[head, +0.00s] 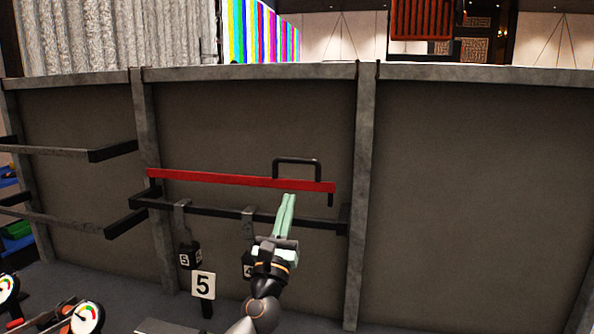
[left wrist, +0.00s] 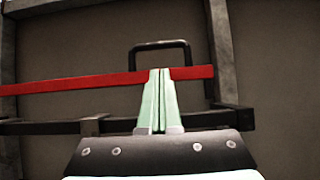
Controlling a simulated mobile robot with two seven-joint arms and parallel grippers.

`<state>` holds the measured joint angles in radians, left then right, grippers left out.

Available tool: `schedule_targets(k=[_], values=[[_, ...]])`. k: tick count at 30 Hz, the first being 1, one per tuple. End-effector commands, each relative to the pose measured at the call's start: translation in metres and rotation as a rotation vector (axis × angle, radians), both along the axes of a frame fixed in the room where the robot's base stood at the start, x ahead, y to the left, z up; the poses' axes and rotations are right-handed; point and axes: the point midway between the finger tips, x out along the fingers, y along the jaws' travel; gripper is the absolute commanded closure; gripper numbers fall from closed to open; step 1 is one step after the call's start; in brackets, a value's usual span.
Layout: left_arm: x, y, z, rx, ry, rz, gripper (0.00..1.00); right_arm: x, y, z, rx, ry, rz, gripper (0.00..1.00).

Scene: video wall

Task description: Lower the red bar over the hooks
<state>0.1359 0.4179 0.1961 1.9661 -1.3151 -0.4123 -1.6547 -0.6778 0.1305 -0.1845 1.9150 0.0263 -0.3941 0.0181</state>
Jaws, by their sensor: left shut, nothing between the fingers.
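The red bar (head: 220,179) runs across the middle wall panel, slightly lower at its right end. A black handle (head: 297,161) rises from its right part. The bar also shows in the left wrist view (left wrist: 85,83), with the handle (left wrist: 160,45) above it. Two grey hooks (head: 181,215) (head: 248,223) hang on the black rail below the bar. My left gripper (head: 289,197) is shut and empty, its pale green fingertips just below the bar near the handle. In the left wrist view the fingers (left wrist: 159,72) overlap the bar; I cannot tell whether they touch it. My right gripper is out of view.
Empty rails (head: 70,153) project at the left. Gauges (head: 85,318) sit at the lower left. The right wall panel (head: 480,190) is bare.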

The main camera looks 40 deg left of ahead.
Motion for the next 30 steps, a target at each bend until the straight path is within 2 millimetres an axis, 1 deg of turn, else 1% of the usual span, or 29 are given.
schedule_targets(k=[5,8,13,18,21,24,30], values=[[0.006,0.003,0.006,-0.001,-0.001,0.0,1.0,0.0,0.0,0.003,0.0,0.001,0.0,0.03],[0.016,0.009,0.016,-0.001,-0.002,0.0,1.0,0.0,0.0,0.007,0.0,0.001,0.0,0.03],[0.039,0.022,0.033,-0.002,-0.002,0.001,1.0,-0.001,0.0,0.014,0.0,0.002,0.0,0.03],[0.058,0.032,0.046,-0.002,-0.001,0.001,1.0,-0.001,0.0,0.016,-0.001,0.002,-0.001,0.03],[0.065,0.036,0.052,-0.002,-0.001,0.0,1.0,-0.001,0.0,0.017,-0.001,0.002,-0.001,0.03],[0.07,0.039,0.055,-0.001,0.0,-0.001,1.0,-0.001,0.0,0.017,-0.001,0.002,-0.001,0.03],[0.073,0.04,0.056,-0.002,0.001,-0.001,1.0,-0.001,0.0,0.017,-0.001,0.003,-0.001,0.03]])
